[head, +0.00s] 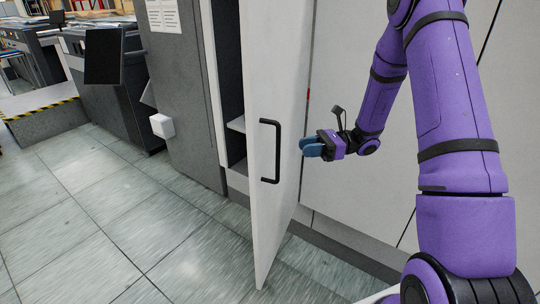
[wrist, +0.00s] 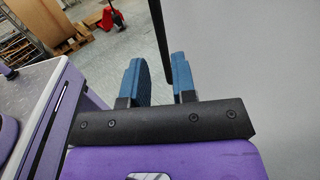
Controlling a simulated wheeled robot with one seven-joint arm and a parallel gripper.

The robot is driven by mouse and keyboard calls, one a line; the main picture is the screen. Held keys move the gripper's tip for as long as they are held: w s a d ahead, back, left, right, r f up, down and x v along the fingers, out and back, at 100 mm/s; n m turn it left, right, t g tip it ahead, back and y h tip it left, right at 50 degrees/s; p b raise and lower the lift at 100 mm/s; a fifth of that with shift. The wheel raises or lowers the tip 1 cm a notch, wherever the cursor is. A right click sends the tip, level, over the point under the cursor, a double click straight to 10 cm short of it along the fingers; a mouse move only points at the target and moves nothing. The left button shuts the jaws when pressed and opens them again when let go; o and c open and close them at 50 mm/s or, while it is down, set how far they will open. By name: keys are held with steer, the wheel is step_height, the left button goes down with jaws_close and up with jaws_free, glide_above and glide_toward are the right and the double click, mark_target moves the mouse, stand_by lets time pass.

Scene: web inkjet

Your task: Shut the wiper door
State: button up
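The tall pale grey door (head: 275,60) of the cabinet stands swung open, with a black bar handle (head: 276,150) on it. The dark cabinet interior (head: 231,70) and a light shelf (head: 237,124) show to the left of the door. My gripper (head: 308,147) is to the right of the door, near handle height. Its blue fingers also show in the wrist view (wrist: 160,82), parted with a gap between them and nothing seen held. A pale surface fills the right of that view, with a dark bar beyond the fingers. Whether the fingers touch the door cannot be told.
Pale wall panels (head: 350,80) stand behind my arm. A grey cabinet body (head: 185,90) with a white box (head: 162,126) is to the left. Machines (head: 100,70) and a yellow-black striped edge (head: 40,110) lie farther left. The tiled floor (head: 110,220) is clear at front left.

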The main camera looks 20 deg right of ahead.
steer(key=w+a, duration=0.1)
steer(key=a, duration=0.9)
steer(key=shift+a, duration=0.35)
steer(key=shift+w, duration=0.1)
steer(key=shift+c, duration=0.4)
jaws_close()
